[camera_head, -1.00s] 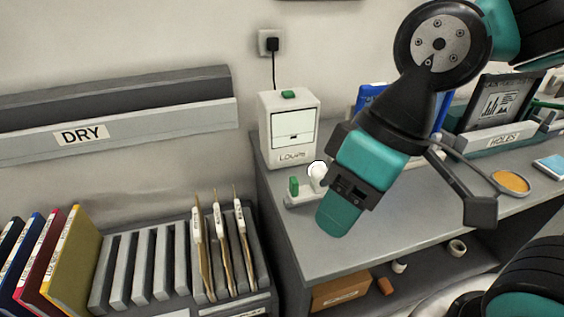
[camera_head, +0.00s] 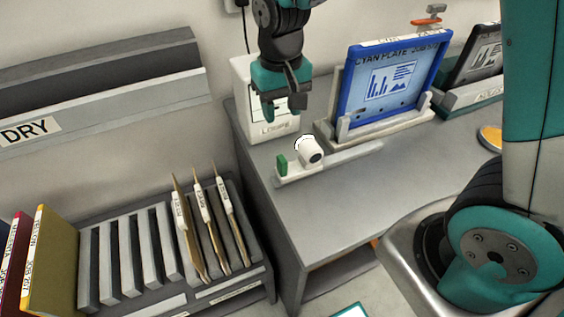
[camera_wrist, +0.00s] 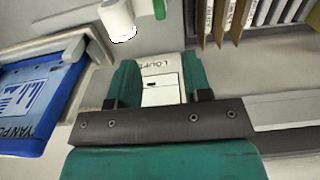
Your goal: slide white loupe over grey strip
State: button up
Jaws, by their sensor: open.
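The grey strip (camera_head: 355,152) lies on the grey bench and runs right from the loupe. My gripper (camera_head: 281,108) is open and empty, pointing down in front of the white loupe box (camera_head: 245,76), above and left of the loupe. In the wrist view the loupe (camera_wrist: 117,18) shows at the top, beyond my open fingers (camera_wrist: 158,65), not between them. The loupe's contact with the strip is too small to tell.
A blue-framed cyan plate (camera_head: 388,85) stands in a holder behind the strip. A darker framed plate (camera_head: 475,52) is to its right. A rack (camera_head: 150,262) with upright brown cards stands at lower left. The bench front (camera_head: 345,205) is clear.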

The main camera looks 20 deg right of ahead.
aim_at(282, 158)
notch_tip(282, 158, down, 17)
jog(key=p, duration=0.2)
jog(key=shift+p, duration=0.3)
jog(key=shift+r, duration=0.1)
grip_shut()
